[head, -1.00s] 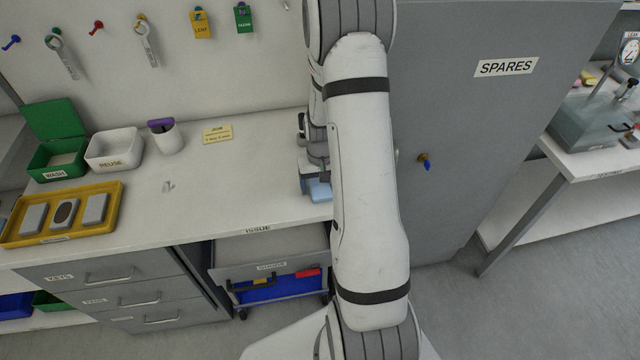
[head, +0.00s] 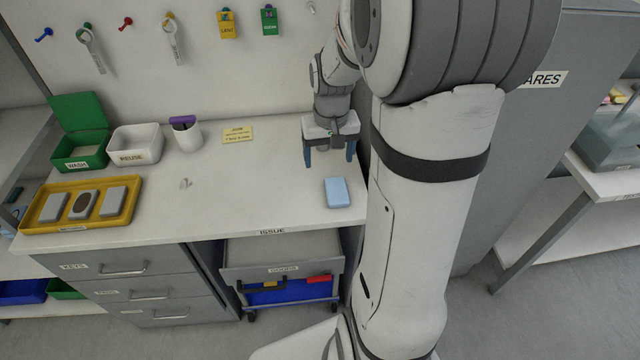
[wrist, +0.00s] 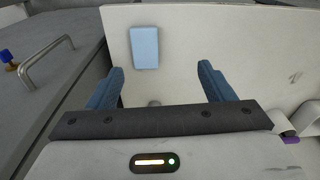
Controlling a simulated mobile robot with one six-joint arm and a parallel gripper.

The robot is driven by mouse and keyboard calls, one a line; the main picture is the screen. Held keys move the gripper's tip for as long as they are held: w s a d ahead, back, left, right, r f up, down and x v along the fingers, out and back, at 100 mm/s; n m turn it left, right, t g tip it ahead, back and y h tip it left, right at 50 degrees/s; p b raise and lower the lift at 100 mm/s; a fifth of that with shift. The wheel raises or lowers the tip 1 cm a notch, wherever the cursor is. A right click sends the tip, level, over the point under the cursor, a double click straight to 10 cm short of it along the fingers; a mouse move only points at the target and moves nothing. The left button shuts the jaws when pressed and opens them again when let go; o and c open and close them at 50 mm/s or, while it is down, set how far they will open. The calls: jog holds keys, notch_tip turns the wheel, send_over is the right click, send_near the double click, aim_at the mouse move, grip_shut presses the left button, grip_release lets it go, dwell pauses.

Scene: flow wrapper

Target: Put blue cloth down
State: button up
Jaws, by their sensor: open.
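The blue cloth (head: 338,192) is a light blue folded block lying flat on the white counter near its front right edge. It also shows in the wrist view (wrist: 144,47), beyond my fingertips and left of the middle. My gripper (head: 331,164) is above the counter behind the cloth, its two dark blue fingers apart and pointing down. In the wrist view my gripper (wrist: 160,72) is wide open with nothing between the fingers. It is clear of the cloth.
The counter (head: 250,190) is clear left of the cloth. A yellow tray (head: 127,222), an open green WASH bin (head: 82,160), a white REUSE bin (head: 135,150) and a purple-topped cup (head: 187,134) stand at left. The grey SPARES cabinet (head: 500,170) stands close at right.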

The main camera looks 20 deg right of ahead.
jog(key=s+a+r+n+t, duration=0.1)
jog(key=s+a+r, duration=0.3)
jog(key=s, duration=0.3)
jog(key=s+a+r+n+t, duration=0.1)
jog(key=s+a+r, duration=0.3)
jog(key=s, duration=0.4)
jog(key=shift+a, duration=0.75)
jog(key=shift+r, duration=0.1)
